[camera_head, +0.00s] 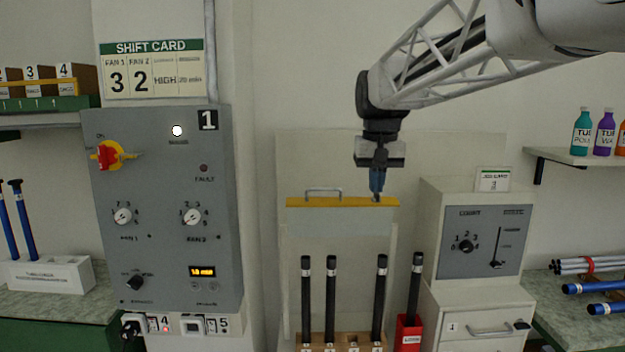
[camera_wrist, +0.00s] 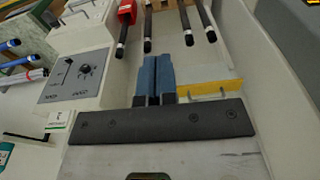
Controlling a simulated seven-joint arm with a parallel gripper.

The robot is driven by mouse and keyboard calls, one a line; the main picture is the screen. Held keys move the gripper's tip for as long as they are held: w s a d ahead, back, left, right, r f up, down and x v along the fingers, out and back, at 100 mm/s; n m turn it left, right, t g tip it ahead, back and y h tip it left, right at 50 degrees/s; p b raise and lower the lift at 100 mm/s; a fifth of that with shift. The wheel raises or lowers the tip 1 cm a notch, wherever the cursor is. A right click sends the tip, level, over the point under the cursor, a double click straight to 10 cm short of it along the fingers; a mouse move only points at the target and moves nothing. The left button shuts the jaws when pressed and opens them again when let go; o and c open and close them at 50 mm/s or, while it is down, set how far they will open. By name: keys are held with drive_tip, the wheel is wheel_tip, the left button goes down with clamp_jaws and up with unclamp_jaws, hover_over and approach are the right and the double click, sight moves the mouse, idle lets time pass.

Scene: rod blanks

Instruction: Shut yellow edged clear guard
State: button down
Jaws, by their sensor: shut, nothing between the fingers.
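The clear guard shows as a pale see-through panel (camera_head: 340,222) with a yellow edge (camera_head: 340,202) along its top and a grey handle (camera_head: 323,190) left of centre on that edge. My gripper (camera_head: 377,197) is shut and empty, pointing down at the right end of the yellow edge. Whether the fingertips touch the edge I cannot tell. In the wrist view the blue fingers (camera_wrist: 153,68) are together, with the yellow edge (camera_wrist: 222,86) beside them. Part of the edge is hidden there by my gripper.
Several dark rods (camera_head: 331,300) stand in a wooden rack (camera_head: 315,345) below the guard. One leans in a red holder (camera_head: 409,332) to its right. A grey control panel (camera_head: 165,215) stands left, and a white cabinet (camera_head: 480,290) with a dial stands close on the right.

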drive_tip(key=w+a+r, duration=0.2)
drive_tip(key=w+a, duration=0.1)
drive_tip(key=w, duration=0.7)
drive_tip(key=w+a+r+g, duration=0.1)
drive_tip(key=w+a+r, duration=0.1)
drive_tip(key=w, duration=0.9)
drive_tip(key=w+a+r, duration=0.1)
drive_tip(key=w+a, duration=0.3)
drive_tip(key=w, duration=0.7)
drive_tip(key=shift+w+a+r, duration=0.25)
drive_tip(key=shift+a+r, duration=0.1)
drive_tip(key=shift+r, duration=0.05)
drive_tip(key=shift+f, duration=0.15)
approach(323, 200)
drive_tip(key=w, duration=0.3)
drive_tip(key=shift+w+f, duration=0.2)
drive_tip(key=shift+f, duration=0.05)
drive_tip(key=shift+s+f, duration=0.5)
drive_tip(key=shift+s, duration=0.3)
drive_tip(key=shift+s+f, duration=0.65)
drive_tip(key=shift+f, duration=0.05)
drive_tip(key=shift+s, duration=0.2)
